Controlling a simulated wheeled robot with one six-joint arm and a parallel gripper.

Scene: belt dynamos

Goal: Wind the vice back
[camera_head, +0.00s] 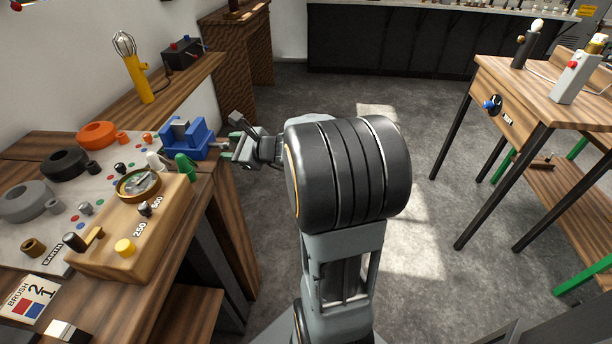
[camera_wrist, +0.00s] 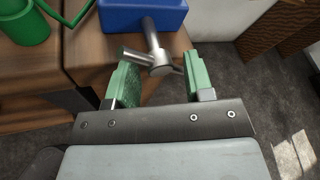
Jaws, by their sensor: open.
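The blue vice (camera_head: 186,142) sits on the left bench near its right edge. In the wrist view its blue body (camera_wrist: 142,15) is at the top, and a silver screw with a cross bar (camera_wrist: 151,50) sticks out towards me. My gripper (camera_head: 231,146) is just to the right of the vice in the head view. Its green fingers are spread apart in the wrist view (camera_wrist: 159,60), one on each side of the cross bar. The bar's right end is close to the right finger; I cannot tell whether they touch. The gripper holds nothing.
A wooden table (camera_head: 545,95) stands right. Floor between is clear.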

